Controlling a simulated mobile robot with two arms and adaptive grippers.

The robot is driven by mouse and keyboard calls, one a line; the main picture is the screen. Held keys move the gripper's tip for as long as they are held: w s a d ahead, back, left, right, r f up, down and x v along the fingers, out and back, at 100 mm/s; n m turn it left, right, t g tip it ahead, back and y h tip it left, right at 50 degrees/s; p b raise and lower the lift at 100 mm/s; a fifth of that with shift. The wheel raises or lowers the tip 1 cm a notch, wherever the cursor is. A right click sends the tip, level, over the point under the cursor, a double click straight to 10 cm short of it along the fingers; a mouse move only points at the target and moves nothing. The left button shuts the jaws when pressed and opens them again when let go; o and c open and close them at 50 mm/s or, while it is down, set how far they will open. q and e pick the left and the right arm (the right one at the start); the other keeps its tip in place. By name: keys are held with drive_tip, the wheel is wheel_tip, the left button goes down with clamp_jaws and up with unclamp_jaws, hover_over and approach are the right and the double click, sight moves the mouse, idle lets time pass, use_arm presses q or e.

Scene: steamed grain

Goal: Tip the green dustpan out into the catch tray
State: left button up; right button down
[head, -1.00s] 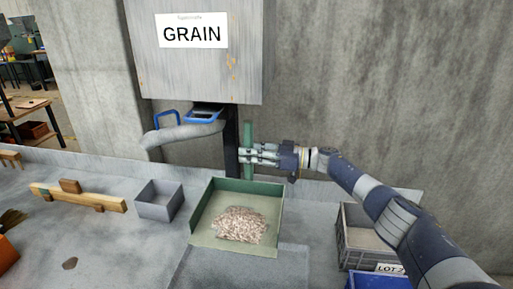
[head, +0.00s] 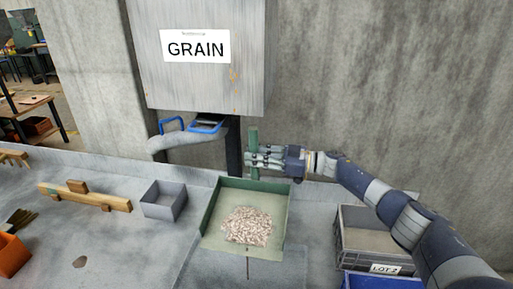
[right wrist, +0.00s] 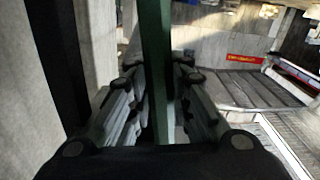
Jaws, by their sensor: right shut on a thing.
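The green dustpan (head: 209,213) is in the middle of the head view, with a heap of pale brown grain (head: 248,226) on it near its front lip. Its green handle (head: 253,138) stands up at the back. My right gripper (head: 254,158) is shut around this handle; the right wrist view shows the green bar (right wrist: 157,70) between the fingers. A thin dark streak (head: 248,268) runs down from the front lip. Below the lip is a flat grey rectangular area (head: 215,272), which may be the catch tray; the dustpan hides part of it. My left gripper is not in view.
A small empty grey bin (head: 163,208) stands left of the dustpan. A grey crate (head: 352,262) with a LOT 2 label and a blue crate (head: 375,283) are at right. The GRAIN hopper (head: 195,85) is behind. A wooden bar (head: 85,197) lies at left.

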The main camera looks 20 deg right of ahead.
drive_tip(key=s+a+r+n+p, duration=0.3)
drive_tip(key=s+a+n+p, duration=0.3)
drive_tip(key=s, duration=0.4)
drive_tip(key=shift+a+p, duration=0.5)
drive_tip(key=shift+p, duration=0.55)
